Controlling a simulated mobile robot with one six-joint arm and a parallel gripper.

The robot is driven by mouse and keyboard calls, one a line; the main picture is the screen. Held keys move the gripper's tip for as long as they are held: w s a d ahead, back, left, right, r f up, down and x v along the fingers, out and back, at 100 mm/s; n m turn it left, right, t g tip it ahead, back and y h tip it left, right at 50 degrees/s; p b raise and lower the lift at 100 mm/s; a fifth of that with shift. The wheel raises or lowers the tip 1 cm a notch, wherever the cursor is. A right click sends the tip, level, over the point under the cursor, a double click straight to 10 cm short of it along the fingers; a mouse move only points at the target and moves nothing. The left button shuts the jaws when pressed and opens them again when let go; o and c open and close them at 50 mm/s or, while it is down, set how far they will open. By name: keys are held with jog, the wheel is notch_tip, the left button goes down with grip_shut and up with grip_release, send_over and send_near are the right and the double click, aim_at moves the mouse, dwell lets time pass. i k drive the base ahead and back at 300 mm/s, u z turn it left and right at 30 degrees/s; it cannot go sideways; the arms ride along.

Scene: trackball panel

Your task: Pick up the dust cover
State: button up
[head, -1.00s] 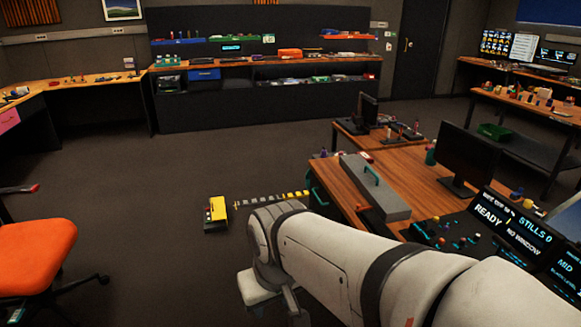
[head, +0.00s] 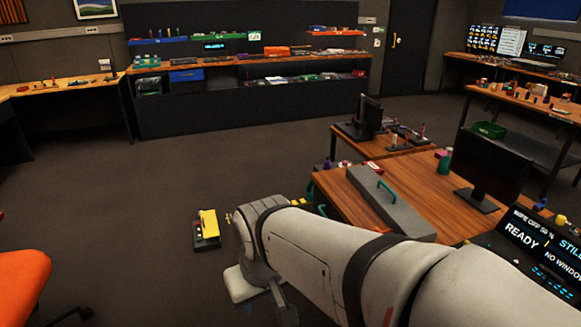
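The dust cover appears to be the long grey box-like cover (head: 405,213) with a teal handle (head: 387,191) on top. It lies on the wooden desk (head: 445,195) right of centre in the head view. Its near end is close to my arm in the picture, and part of its lower edge is hidden there. My arm stretches from the lower right to the lower middle and bends down at its left end. My gripper's fingers do not show, and nothing is seen holding the cover.
A black monitor (head: 493,165) and a lit console (head: 545,250) stand right of the cover. A yellow and dark device (head: 207,229) sits on the floor left of my arm. An orange chair (head: 22,280) is at lower left. Open floor lies between them and the back shelves.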

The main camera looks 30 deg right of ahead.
aim_at(398, 214)
jog(key=u, duration=0.05)
jog(key=i, duration=2.6)
jog(key=z, duration=3.4)
jog(key=i, duration=1)
jog(key=u, duration=0.05)
